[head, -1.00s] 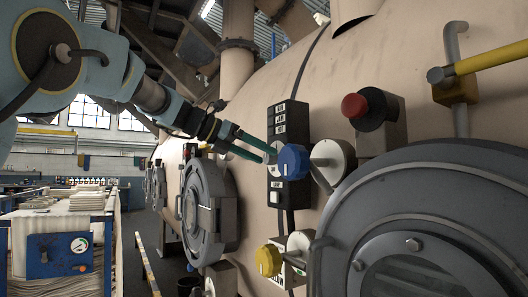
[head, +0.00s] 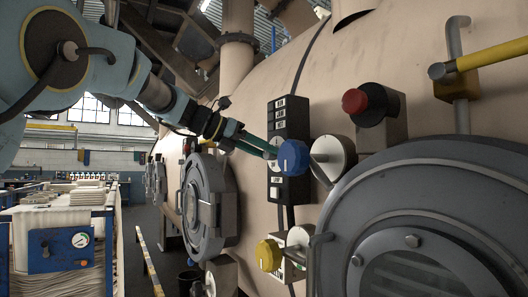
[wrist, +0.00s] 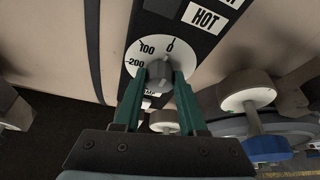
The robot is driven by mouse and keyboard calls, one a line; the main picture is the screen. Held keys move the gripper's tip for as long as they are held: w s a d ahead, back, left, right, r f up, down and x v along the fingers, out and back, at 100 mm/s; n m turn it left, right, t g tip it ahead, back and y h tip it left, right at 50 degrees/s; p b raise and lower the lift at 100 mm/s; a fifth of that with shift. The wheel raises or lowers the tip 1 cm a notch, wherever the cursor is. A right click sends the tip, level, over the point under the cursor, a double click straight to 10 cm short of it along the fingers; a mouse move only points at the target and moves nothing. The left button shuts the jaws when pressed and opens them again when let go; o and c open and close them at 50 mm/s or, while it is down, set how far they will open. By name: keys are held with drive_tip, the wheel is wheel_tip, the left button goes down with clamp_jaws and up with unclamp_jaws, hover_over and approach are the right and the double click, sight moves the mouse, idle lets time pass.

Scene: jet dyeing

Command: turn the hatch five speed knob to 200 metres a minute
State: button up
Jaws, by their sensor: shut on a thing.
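A grey knob (wrist: 160,74) sits on a round white dial (wrist: 137,51) in the wrist view. The dial carries the marks 0, 100 and 200, with 0 at the top and 200 at the left. The dial is on a black labelled panel (head: 275,190), beside the large round hatch (head: 430,215). My gripper (wrist: 158,85) is shut on the knob, its green fingers on either side. In the head view my gripper (head: 272,151) reaches the panel from the left, and the knob is mostly hidden. I cannot make out the knob's pointer or any hatch number.
A blue handwheel (head: 294,157) stands out close right of my fingertips. A red button (head: 355,101) is above it, and a yellow knob (head: 268,256) is below. A second round hatch (head: 208,205) lies left. The aisle (head: 145,215) is open.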

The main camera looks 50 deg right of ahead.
clamp_jaws()
drive_tip(key=shift+r+p, duration=0.1)
drive_tip(key=shift+p, duration=0.2)
drive_tip(key=n+g+p, duration=0.1)
drive_tip(key=n, duration=0.1)
drive_tip(key=n+g+p, duration=0.1)
drive_tip(key=n+g, duration=0.1)
drive_tip(key=n+g+p, duration=0.1)
drive_tip(key=n, duration=0.2)
drive_tip(key=shift+w+d+f+g+p, duration=0.1)
drive_tip(key=shift+w+f+g+p, duration=0.2)
drive_tip(key=shift+p, duration=0.05)
drive_tip(key=n, duration=0.1)
drive_tip(key=n+g, duration=0.1)
drive_tip(key=n, duration=0.2)
drive_tip(key=shift+f+n+g+h+b, duration=0.25)
drive_tip(key=shift+n+g+h+b, duration=0.1)
drive_tip(key=shift+n+g+h, duration=0.05)
drive_tip(key=shift+f+n+g+h+b, duration=0.1)
drive_tip(key=shift+n+g+h+b, duration=0.45)
drive_tip(key=shift+n, duration=1.65)
drive_tip(key=shift+t+h, duration=0.25)
drive_tip(key=shift+h, duration=0.1)
